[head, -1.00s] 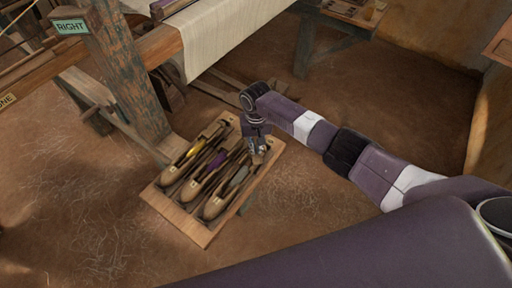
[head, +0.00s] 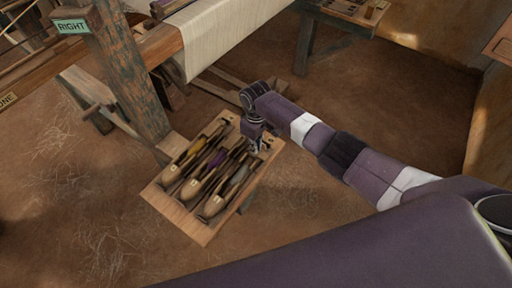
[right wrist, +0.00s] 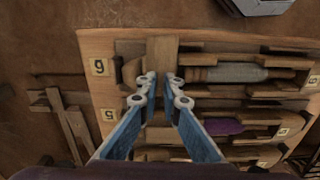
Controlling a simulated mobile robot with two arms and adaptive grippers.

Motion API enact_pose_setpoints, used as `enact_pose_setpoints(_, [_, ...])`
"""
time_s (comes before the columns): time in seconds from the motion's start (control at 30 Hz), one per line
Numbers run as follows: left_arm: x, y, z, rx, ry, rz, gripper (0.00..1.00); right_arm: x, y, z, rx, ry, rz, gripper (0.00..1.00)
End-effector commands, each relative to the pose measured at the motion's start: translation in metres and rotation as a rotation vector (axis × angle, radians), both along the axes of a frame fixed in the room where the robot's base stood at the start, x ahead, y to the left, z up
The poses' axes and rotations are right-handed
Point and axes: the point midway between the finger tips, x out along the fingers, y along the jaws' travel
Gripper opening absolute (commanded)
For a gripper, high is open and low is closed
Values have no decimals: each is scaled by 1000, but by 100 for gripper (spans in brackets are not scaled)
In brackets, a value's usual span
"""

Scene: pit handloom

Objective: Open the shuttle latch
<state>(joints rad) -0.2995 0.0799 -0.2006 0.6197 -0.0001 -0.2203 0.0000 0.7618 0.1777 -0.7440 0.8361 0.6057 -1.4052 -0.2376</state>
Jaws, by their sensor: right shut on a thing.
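A wooden tray (head: 201,233) on the floor holds three boat-shaped shuttles, with a yellow bobbin (head: 195,148), a purple bobbin (head: 216,161) and a grey bobbin (head: 239,175). My right gripper (head: 258,148) is low over the tray's far right end, by the grey-bobbin shuttle. In the right wrist view its blue fingers (right wrist: 162,88) are on either side of a wooden bar (right wrist: 162,56), which I take for the latch. The grey bobbin (right wrist: 228,73) and purple bobbin (right wrist: 222,127) lie to the right of it. The fingers hide part of the bar. My left gripper is out of view.
The loom post (head: 130,75) with a green RIGHT sign (head: 72,26) stands left of the tray. Pale cloth (head: 225,35) hangs from the loom behind. A small table (head: 345,20) is at the back. Bare earth floor (head: 330,220) lies to the right.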

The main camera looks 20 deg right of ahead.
Motion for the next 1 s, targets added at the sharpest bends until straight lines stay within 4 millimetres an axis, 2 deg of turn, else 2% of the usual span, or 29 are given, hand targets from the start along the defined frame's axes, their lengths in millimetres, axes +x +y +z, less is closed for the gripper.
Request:
enact_pose_setpoints(0.63, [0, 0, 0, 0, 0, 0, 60, 0, 0, 0, 1, -1, 50, 0])
enact_pose_setpoints(0.67, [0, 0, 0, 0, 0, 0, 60, 0, 0, 0, 1, -1, 50, 8])
enact_pose_setpoints(0.8, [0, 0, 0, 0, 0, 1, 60, 0, 0, 0, 1, -1, 49, 23])
enact_pose_setpoints(1.0, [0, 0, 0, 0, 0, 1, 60, 0, 0, 0, 0, 0, 49, 24])
